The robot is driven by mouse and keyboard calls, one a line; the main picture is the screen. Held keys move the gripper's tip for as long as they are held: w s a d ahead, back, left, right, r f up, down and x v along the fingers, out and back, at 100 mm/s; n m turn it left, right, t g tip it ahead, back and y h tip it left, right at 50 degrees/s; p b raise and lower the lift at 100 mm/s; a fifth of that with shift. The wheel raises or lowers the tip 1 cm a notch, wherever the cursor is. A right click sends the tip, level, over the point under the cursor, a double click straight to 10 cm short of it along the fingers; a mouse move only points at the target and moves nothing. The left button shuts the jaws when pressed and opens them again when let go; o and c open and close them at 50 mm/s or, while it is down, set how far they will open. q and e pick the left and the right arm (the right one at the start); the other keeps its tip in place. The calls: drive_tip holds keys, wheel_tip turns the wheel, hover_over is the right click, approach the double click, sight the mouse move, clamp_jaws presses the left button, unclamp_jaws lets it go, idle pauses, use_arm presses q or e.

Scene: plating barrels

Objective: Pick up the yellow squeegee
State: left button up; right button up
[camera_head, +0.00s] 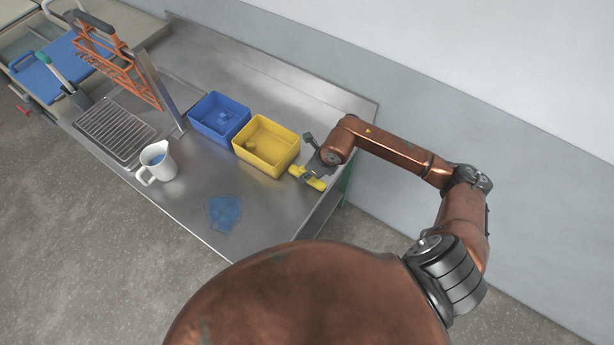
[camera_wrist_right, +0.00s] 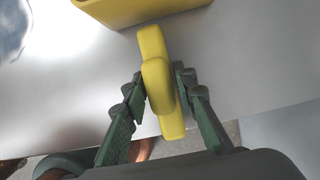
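The yellow squeegee (camera_head: 308,177) lies at the right end of the steel table, just right of the yellow bin. In the right wrist view the squeegee (camera_wrist_right: 151,43) shows as a yellow bar with a rounded handle rising toward the camera. My right gripper (camera_head: 316,165) is over it, pointing down. The squeegee appears to be at table level; contact with the table is not clear. My left gripper is not in view.
A yellow bin (camera_head: 266,164) and a blue bin (camera_head: 219,138) stand left of the squeegee. A white jug (camera_head: 157,165), a blue puddle (camera_head: 223,213), a drain grate (camera_head: 115,130) and an orange rack (camera_head: 125,78) are farther left. A wall runs behind the table.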

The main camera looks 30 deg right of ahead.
clamp_jaws()
drive_tip(key=shift+r, duration=0.1)
drive_tip(key=shift+r, duration=0.45)
wheel_tip(320, 180, up, 2)
drive_tip(key=shift+d+r, duration=0.1)
drive_tip(key=shift+r, duration=0.1)
drive_tip(key=s+d+r, duration=0.2)
drive_tip(key=s+r, duration=0.2)
drive_tip(key=s, duration=0.2)
drive_tip(key=s+d+r, duration=0.2)
drive_tip(key=s+r, duration=0.3)
drive_tip(key=s, duration=0.2)
drive_tip(key=shift+d+r, duration=0.3)
drive_tip(key=shift+s, duration=0.1)
